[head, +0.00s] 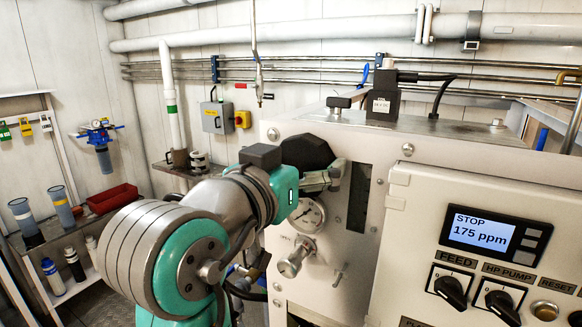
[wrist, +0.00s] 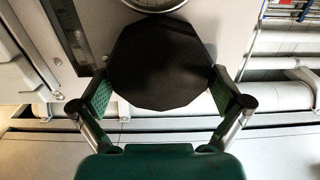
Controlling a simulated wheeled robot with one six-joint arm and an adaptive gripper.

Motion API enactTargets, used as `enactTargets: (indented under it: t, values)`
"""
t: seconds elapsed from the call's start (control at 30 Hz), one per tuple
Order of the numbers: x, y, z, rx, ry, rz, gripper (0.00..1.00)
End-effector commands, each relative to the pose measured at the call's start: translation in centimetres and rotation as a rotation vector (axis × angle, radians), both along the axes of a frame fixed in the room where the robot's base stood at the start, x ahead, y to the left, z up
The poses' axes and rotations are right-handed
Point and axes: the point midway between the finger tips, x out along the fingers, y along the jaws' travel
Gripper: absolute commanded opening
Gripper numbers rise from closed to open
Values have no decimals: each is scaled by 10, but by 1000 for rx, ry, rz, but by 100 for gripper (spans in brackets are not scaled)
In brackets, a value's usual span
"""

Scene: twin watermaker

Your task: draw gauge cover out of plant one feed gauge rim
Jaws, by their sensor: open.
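The gauge cover is a black, many-sided disc (head: 307,152) at the upper left of the pale front panel, above an uncovered round gauge (head: 308,215). In the wrist view the cover (wrist: 160,58) fills the space between my fingers. Whether the pads touch is unclear. The gauge rim behind the cover is hidden.
A valve knob (head: 293,262) sticks out below the uncovered gauge. A control box with a display (head: 480,233) and black knobs stands out at the right. A black block with a cable (head: 383,92) stands on the cabinet top. Shelves with bottles are at the left.

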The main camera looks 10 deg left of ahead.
Motion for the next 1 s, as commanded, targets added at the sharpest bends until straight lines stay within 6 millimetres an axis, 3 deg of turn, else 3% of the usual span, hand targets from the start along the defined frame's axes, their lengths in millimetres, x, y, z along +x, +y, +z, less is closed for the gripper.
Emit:
enactTargets:
  t: [0.33, 0.5, 0.53, 0.57, 0.7, 0.73, 1.0]
  values:
    - [3, -1, 0, 0, 0, 1, 98]
    - [2, 0, 0, -1, 0, 1, 57]
    - [2, 0, 0, -1, 0, 1, 57]
    - [2, 0, 0, -1, 0, 1, 89]
    - [2, -1, 0, -1, 0, 1, 54]
    - [2, -1, 0, -1, 0, 1, 49]
    - [-3, 2, 0, -1, 0, 1, 49]
